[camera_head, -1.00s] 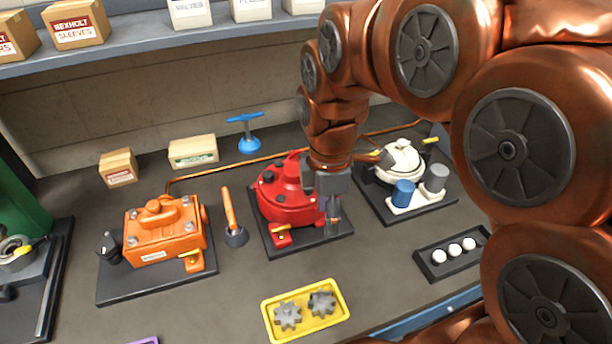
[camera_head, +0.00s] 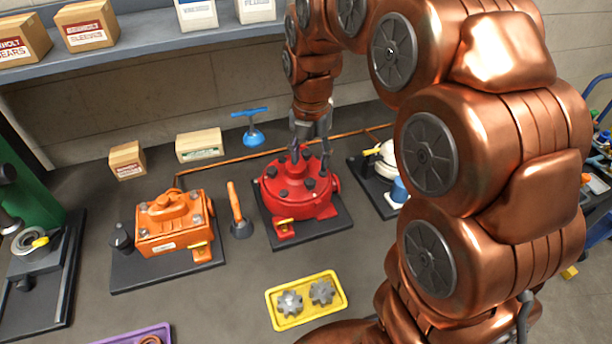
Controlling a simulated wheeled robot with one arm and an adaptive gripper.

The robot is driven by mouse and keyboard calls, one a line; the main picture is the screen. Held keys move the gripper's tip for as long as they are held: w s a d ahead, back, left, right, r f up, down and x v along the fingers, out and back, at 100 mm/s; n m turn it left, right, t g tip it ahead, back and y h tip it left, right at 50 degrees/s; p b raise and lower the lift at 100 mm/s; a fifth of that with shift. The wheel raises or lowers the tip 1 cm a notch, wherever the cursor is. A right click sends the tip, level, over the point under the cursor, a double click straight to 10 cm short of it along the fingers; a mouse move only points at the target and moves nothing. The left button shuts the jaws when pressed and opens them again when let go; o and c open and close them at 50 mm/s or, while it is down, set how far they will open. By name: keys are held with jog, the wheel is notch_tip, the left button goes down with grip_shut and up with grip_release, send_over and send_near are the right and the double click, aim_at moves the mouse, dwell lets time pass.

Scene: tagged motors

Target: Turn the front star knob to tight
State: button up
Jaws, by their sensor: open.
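The red motor (camera_head: 292,205) sits on a dark base plate, with several dark knobs or bolt heads around its round top. One dark knob (camera_head: 283,194) is on the front side of that top; its star shape and its setting are too small to make out. My gripper (camera_head: 311,154) points down, open, with its fingers just above or at the rear of the motor's top. I cannot tell whether the fingers touch anything.
The orange motor (camera_head: 168,228) and an orange-handled tool (camera_head: 236,210) stand to the left. A white motor (camera_head: 384,165) is at right, partly behind my arm. A yellow tray (camera_head: 275,312) with grey gears lies in front. A blue T-handle (camera_head: 252,133) and boxes stand behind.

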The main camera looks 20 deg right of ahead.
aim_at(310, 183)
jog(key=shift+f+p, duration=1.15)
jog(key=shift+f, duration=2.1)
